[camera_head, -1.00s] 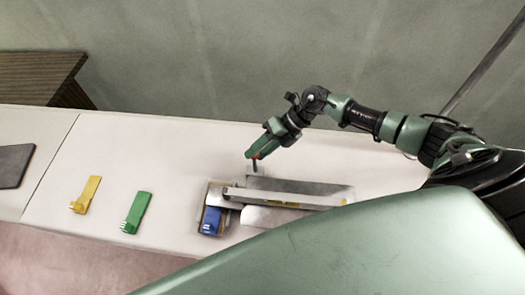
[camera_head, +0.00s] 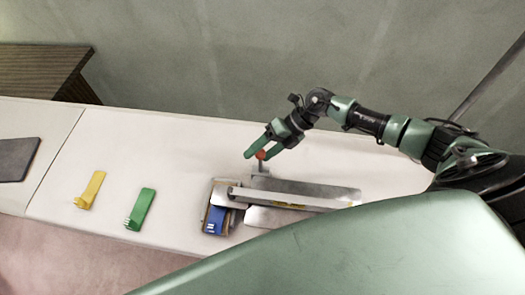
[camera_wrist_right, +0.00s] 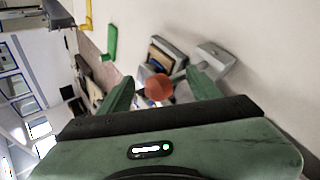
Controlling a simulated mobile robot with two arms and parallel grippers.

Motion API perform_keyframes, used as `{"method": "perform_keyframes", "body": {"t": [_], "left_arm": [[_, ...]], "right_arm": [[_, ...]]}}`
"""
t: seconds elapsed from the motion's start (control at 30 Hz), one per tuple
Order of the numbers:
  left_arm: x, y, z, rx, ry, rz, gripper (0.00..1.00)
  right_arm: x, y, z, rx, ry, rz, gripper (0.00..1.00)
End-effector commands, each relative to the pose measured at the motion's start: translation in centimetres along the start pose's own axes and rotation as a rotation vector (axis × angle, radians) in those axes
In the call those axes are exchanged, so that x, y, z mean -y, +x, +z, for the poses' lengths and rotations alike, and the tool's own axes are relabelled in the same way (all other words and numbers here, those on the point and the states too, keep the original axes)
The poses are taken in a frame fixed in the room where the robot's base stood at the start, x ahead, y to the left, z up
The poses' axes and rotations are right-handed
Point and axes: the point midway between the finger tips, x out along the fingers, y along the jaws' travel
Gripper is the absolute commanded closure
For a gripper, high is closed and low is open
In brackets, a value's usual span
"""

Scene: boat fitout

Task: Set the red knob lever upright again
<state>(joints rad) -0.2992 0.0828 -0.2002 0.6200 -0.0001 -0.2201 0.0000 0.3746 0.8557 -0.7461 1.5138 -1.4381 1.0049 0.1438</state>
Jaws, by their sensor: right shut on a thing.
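The red knob (camera_head: 262,155) tops a short lever standing at the back edge of the grey metal unit (camera_head: 300,187). My right gripper (camera_head: 257,154) reaches it from above and behind, shut on the knob, with one green finger on each side. In the right wrist view the red knob (camera_wrist_right: 158,86) sits between the two green fingers. Its grey mount is partly visible beyond it. The lever stem is mostly hidden there, so its exact tilt is hard to tell. My left gripper is in neither view.
A tray with a blue piece (camera_head: 215,219) adjoins the unit's left end. A green piece (camera_head: 140,209) and a yellow piece (camera_head: 90,190) lie farther left on the pale bench (camera_head: 160,150). A dark flat panel (camera_head: 18,160) lies at far left. The bench behind the pieces is clear.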

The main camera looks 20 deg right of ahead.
Motion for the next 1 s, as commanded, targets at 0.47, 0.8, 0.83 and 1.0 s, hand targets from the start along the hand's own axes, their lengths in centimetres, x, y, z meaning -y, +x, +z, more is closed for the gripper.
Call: {"method": "perform_keyframes", "body": {"t": [0.47,0.8,0.83,1.0], "left_arm": [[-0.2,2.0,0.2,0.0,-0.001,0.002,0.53],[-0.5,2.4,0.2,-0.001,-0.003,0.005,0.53],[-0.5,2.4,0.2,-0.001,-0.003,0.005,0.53],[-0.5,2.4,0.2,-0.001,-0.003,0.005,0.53]], "right_arm": [[0.1,-5.5,0.0,0.0,-0.002,0.007,0.51],[0.2,-7.9,0.0,-0.001,-0.001,0.006,0.51],[0.2,-7.9,0.0,-0.001,-0.001,0.006,0.51],[0.2,-7.9,0.1,-0.001,-0.001,0.005,0.51]]}}
